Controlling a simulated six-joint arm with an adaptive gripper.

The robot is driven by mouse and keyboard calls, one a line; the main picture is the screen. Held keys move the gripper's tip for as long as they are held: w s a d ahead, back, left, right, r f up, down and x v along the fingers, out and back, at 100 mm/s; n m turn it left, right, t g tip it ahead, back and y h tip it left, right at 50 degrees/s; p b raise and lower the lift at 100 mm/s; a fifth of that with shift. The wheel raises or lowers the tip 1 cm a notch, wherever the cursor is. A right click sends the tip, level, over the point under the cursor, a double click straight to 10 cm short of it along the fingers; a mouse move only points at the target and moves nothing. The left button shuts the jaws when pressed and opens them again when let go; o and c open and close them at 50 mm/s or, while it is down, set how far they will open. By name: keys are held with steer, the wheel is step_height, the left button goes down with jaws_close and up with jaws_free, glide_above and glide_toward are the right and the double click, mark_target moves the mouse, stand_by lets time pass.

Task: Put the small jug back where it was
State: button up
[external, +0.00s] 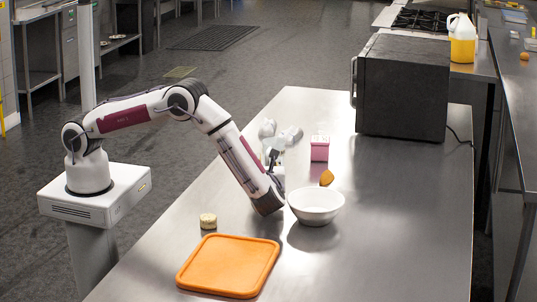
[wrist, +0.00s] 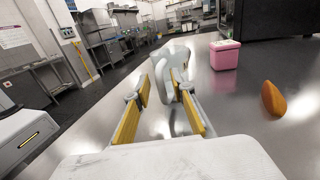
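A white jug with a handle (wrist: 168,62) shows at the fingertips of my gripper (wrist: 161,86) in the wrist view. My gripper's yellow-padded fingers are apart, and the right finger overlaps part of the jug. A narrow gap shows beside the left fingertip; I see no firm contact. In the external view my gripper (external: 275,160) points away over the table, left of and behind the white bowl (external: 316,207). Pale white shapes (external: 290,135) stand just beyond it; which of them is the small jug is unclear.
A pink box (external: 320,150) stands right of my gripper, with an orange-brown item (external: 327,178) near the bowl. An orange board (external: 229,266) and a small pale round item (external: 208,221) lie nearer the front. A dark oven (external: 404,88) stands at the back. The table's right side is clear.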

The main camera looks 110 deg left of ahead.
steer(key=shift+v, duration=3.2)
